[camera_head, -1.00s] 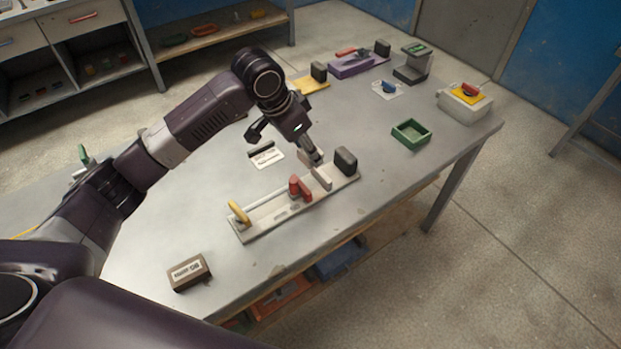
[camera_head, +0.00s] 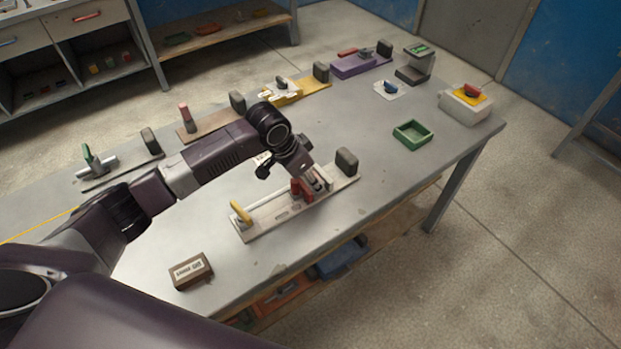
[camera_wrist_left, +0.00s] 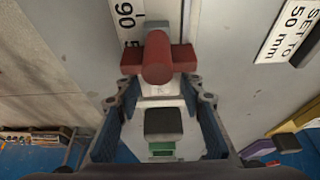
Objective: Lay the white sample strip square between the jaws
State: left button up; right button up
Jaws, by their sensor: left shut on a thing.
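My left gripper (camera_head: 313,180) is low over the pale jaw fixture (camera_head: 262,222), between its red jaw (camera_head: 301,190) and its dark end block (camera_head: 346,161). It appears shut on the white sample strip (camera_wrist_left: 160,90), a pale piece between the fingertips in the left wrist view. The fingers hide most of the strip, so I cannot tell whether it touches the board or is square. The red jaw (camera_wrist_left: 158,60) is close beside the fingertips, and the dark block (camera_wrist_left: 163,121) is on the other side. My right gripper is not in view.
A yellow handle (camera_head: 240,212) stands on the fixture's near end. A labelled box (camera_head: 190,271) is at the front left. A green tray (camera_head: 412,134) is to the right. Other fixtures, including a purple one (camera_head: 352,65), line the back. A "SET TO 50 mm" card (camera_wrist_left: 290,28) lies beside the board.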

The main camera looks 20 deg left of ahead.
pick_arm(q)
jog(key=shift+f, duration=0.1)
jog(key=o, duration=1.2)
jog(key=shift+c, duration=0.2)
jog(key=shift+r, duration=0.4)
jog(key=v, duration=1.1)
jog(key=shift+s+a+r+b, duration=0.1)
jog(key=shift+s+r+b, duration=0.05)
jog(key=shift+r+b, duration=0.15)
jog(key=shift+f, duration=0.1)
